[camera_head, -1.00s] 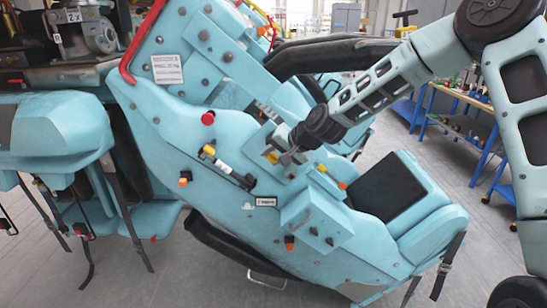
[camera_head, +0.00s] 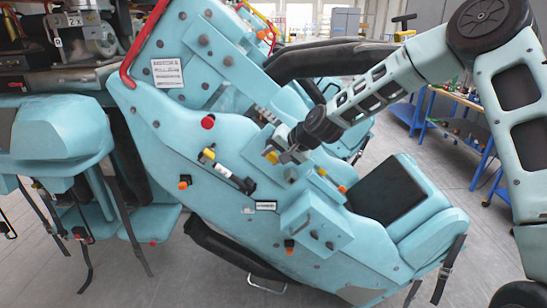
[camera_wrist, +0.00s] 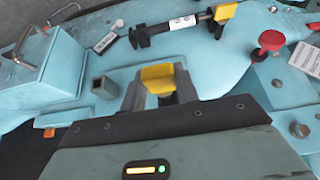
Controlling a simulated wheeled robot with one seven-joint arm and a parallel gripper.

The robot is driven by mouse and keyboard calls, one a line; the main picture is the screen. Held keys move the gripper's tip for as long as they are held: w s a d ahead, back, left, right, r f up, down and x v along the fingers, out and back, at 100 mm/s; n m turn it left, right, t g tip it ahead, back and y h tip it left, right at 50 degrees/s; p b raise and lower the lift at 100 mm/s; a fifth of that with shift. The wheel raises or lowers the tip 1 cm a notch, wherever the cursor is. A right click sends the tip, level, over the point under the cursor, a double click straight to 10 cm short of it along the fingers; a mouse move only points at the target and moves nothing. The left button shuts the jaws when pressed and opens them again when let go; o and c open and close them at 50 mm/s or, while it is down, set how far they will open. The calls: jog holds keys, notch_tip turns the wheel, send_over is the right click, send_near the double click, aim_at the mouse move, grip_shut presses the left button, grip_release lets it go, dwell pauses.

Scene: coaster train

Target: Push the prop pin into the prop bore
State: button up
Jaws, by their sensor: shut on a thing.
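My gripper (camera_wrist: 160,84) is shut on a yellow block-like head, which I take to be the prop pin (camera_wrist: 157,77). Its shank is hidden. In the head view my gripper (camera_head: 285,154) is close to the side of the light-blue seat, with the yellow head (camera_head: 271,157) at its tip. The prop bore cannot be made out for certain. A dark square socket (camera_wrist: 102,88) shows just left of the jaws in the wrist view. Whether the pin touches the seat side cannot be told.
A black strut with a yellow end (camera_head: 224,170) lies along the seat side. A red knob (camera_head: 207,122) stands out above it. A raised blue box with a handle (camera_wrist: 45,65) is left of the jaws. Bolt heads stick out at the right (camera_wrist: 299,129).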

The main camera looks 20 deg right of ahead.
jog(key=shift+w+d, duration=0.2)
jog(key=shift+w, duration=0.35)
jog(key=shift+w+d, duration=0.15)
jog(key=shift+w, duration=0.35)
jog(key=o, duration=1.2)
jog(key=shift+b+v, duration=2.7)
jog(key=shift+v, duration=6)
